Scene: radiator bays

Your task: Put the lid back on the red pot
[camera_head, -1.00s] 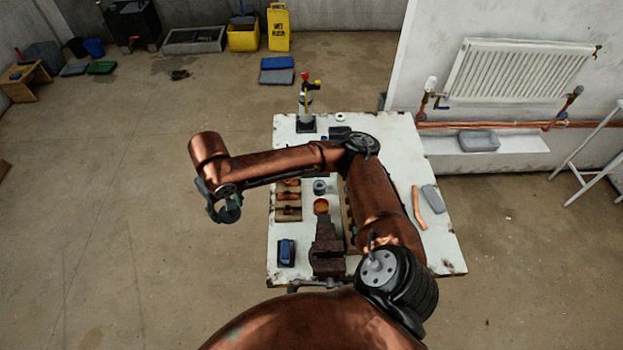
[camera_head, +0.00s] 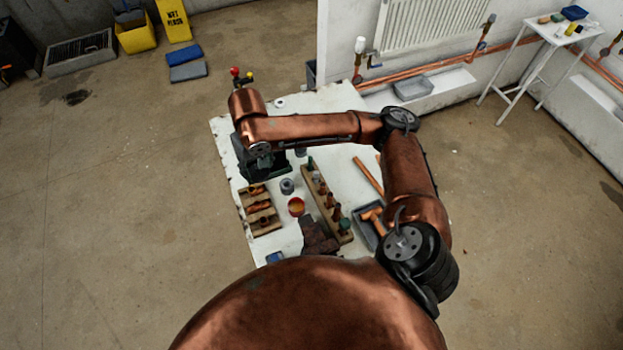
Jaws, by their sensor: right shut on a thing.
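The red pot (camera_head: 296,207) stands open on the white bench, its orange inside showing, with no lid on it. My right gripper (camera_head: 264,168) is over the bench's back left part, up and left of the pot in the picture. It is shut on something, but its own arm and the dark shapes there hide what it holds. I cannot make out the lid for sure. My left gripper is not in view.
A grey round piece (camera_head: 287,186) stands just behind the pot. A wooden fitting rack (camera_head: 259,211) is left of it, a block with several fittings (camera_head: 332,212) right. A rusty vise (camera_head: 318,238) is in front. A grey tray (camera_head: 366,229) lies further right.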

